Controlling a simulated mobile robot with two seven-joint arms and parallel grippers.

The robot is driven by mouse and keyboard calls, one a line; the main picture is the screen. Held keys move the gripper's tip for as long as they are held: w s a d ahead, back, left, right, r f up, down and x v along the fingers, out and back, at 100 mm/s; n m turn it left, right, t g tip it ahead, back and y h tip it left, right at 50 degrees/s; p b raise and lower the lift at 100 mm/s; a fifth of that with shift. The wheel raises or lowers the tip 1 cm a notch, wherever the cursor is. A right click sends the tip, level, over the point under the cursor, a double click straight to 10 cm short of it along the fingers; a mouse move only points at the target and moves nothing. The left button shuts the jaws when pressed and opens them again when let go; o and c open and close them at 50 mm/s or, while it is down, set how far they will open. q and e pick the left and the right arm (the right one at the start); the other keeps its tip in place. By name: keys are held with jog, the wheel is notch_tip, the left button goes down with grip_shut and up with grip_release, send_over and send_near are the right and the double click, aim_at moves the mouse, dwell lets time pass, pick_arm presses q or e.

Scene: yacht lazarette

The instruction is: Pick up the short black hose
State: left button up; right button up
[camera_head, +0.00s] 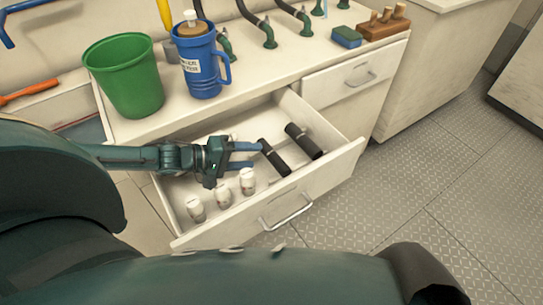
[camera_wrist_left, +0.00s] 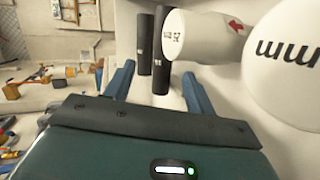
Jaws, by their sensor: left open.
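Two black hose pieces lie side by side in the open drawer (camera_head: 342,160): a nearer hose (camera_head: 273,158) and a farther hose (camera_head: 303,141). I cannot tell which is the short one. My left gripper (camera_head: 257,155) is inside the drawer, open, its blue fingertips close to the nearer hose. In the left wrist view, one black hose (camera_wrist_left: 161,45) points in between the open fingers (camera_wrist_left: 159,70), and the other black hose (camera_wrist_left: 144,42) lies just left of it. I cannot tell whether the fingers touch a hose. My right gripper is not in view.
Several white cylinders, one a white bottle-like piece (camera_head: 247,181), stand in the drawer near the gripper; a white cylinder (camera_wrist_left: 205,36) is close to the right finger. A green bucket (camera_head: 125,75) and blue jug (camera_head: 203,65) stand on the counter. Floor at right is clear.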

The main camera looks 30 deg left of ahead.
aim_at(268, 158)
pick_arm(q)
jog(key=x, duration=0.2)
jog(key=b+x, duration=0.1)
jog(key=x, duration=0.2)
jog(key=shift+s+f, duration=0.15)
jog(key=shift+f, duration=0.15)
jog(key=shift+w+d+f, duration=0.1)
jog(key=shift+w+d, duration=0.15)
jog(key=shift+w, duration=0.05)
jog(key=shift+s, duration=0.1)
jog(key=c, duration=1.2)
